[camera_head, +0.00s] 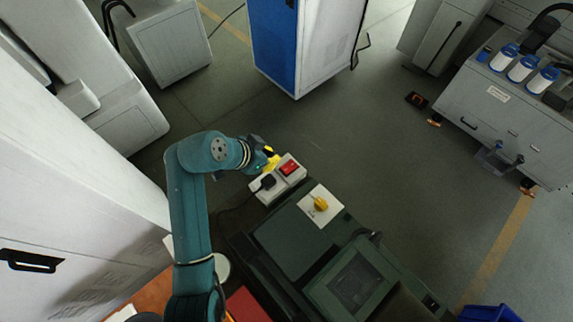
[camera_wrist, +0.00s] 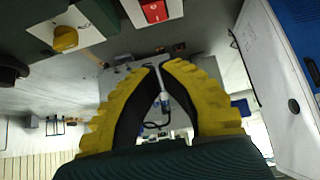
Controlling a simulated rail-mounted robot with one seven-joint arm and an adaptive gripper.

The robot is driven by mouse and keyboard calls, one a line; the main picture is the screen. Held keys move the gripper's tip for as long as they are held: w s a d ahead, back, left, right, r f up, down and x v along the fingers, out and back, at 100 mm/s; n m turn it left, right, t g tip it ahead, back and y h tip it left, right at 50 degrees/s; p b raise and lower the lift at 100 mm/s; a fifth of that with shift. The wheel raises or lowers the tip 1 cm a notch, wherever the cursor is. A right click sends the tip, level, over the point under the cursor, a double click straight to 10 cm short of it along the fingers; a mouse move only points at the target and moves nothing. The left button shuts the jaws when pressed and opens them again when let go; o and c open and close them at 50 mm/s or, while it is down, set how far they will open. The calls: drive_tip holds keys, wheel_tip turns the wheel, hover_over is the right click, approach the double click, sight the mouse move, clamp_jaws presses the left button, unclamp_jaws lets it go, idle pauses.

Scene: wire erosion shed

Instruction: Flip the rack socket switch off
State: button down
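The rack socket (camera_head: 282,192) is a pale block at the end of the dark green machine, with a red rocker switch (camera_head: 289,167) and a black plug (camera_head: 267,181) in it. The red switch (camera_wrist: 154,11) also shows at the top edge of the wrist view, where the block is partly cut off. I cannot tell which way the rocker is tipped. My gripper (camera_head: 273,157) has yellow fingers beside the switch end of the block, apparently above or just past its edge. In the wrist view my gripper (camera_wrist: 161,66) is empty, with its fingertips almost together.
A yellow knob (camera_head: 320,203) on a pale plate sits beside the socket on the green machine (camera_head: 295,240). A blue and white cabinet (camera_head: 300,45) stands beyond. A grey bench (camera_head: 500,100) with white containers is at the right. The floor between is mostly open.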

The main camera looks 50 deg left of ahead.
hover_over(292, 166)
drive_tip(key=s, duration=0.2)
wheel_tip(292, 166, down, 8)
drive_tip(key=shift+r, duration=0.25)
wheel_tip(292, 166, down, 4)
drive_tip(key=shift+s+a+f+p, duration=0.1)
drive_tip(key=shift+f+p, duration=0.05)
drive_tip(key=shift+p, duration=0.25)
